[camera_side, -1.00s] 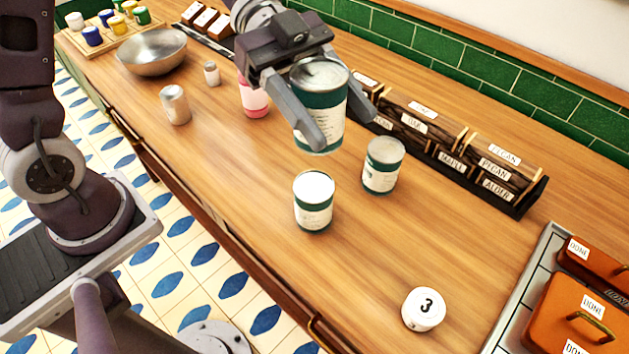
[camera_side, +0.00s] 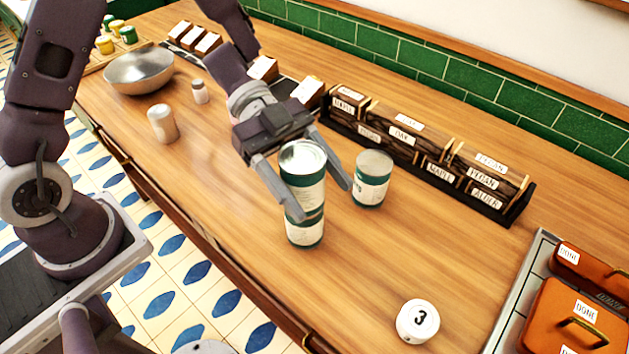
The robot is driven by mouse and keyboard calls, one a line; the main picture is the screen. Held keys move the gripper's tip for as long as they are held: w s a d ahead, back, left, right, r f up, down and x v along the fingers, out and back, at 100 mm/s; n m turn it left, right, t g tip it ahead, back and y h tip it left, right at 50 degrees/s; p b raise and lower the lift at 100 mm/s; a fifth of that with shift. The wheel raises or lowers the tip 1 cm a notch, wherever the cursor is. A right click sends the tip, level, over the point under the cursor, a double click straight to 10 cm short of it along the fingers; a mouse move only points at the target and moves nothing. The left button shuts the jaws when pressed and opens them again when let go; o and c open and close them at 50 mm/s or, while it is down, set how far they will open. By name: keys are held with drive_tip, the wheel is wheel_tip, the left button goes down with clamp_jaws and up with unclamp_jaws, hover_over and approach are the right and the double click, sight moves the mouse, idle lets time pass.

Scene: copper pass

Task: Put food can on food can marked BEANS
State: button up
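One green-and-white food can (camera_side: 311,190) stands upright on top of another food can (camera_side: 304,233), the two roughly in line. The lower can stands on the wooden counter. My gripper (camera_side: 320,203) comes down from the upper left with its fingers either side of the upper can. The fingers look spread, with a gap between the right finger and the can. A third food can (camera_side: 372,180) stands on the counter just right of the right finger. The can labels are too small to read, so I cannot tell which is marked BEANS.
A rack of labelled wood blocks (camera_side: 420,160) runs along the back. A metal bowl (camera_side: 139,70) and two small shakers stand at the left.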

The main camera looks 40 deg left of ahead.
drive_tip(key=shift+o, duration=0.7)
